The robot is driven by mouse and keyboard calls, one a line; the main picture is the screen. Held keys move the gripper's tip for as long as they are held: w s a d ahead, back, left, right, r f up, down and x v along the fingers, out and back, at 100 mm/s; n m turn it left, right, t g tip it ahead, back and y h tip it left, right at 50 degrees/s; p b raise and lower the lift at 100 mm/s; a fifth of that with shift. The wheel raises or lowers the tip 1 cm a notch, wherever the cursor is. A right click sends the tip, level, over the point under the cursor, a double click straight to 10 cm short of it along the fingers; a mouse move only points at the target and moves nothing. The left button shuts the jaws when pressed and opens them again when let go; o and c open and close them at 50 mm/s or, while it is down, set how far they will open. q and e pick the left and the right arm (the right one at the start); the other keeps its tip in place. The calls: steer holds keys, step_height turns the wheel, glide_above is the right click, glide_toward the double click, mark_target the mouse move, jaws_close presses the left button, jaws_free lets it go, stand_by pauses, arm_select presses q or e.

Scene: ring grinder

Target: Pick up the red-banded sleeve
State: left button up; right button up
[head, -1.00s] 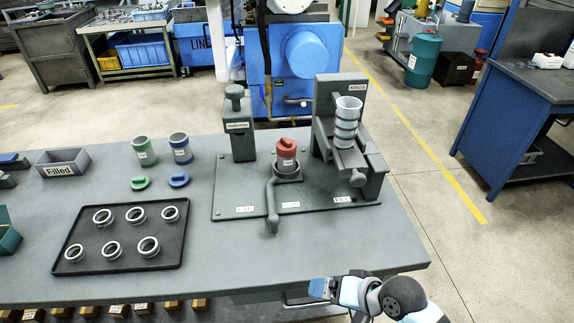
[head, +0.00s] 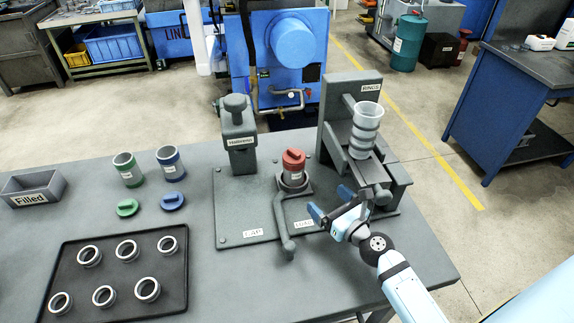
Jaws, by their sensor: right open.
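The red-banded sleeve (head: 293,177) stands upright in a round holder (head: 294,190) on the grinder's base plate, with a red cap (head: 293,157) on top. Its lower end is hidden in the holder. My right gripper (head: 331,203) is open and empty, to the right of and nearer than the sleeve, apart from it. Its blue fingertips point toward the fixture, over the front right part of the base plate. My left gripper is not in view.
A ring stack (head: 364,132) stands behind my right gripper. A lever (head: 284,228) juts forward from the holder. A Hallmores post (head: 238,135) stands left. Green (head: 128,170) and blue (head: 171,163) sleeves and a ring tray (head: 180,285) are further left.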

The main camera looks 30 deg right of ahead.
mark_target(300, 174)
steer(key=w, duration=0.4)
steer(key=w+p, duration=0.1)
steer(key=w, duration=0.1)
steer(key=shift+w+a+r, duration=0.1)
steer(key=shift+a, duration=0.3)
steer(key=w, duration=0.4)
steer(key=w+a, duration=0.1)
steer(key=w, duration=0.1)
steer(key=shift+w+a+f, duration=0.1)
steer(key=shift+w+f, duration=0.05)
steer(key=shift+f, duration=0.1)
steer(key=c, duration=0.9)
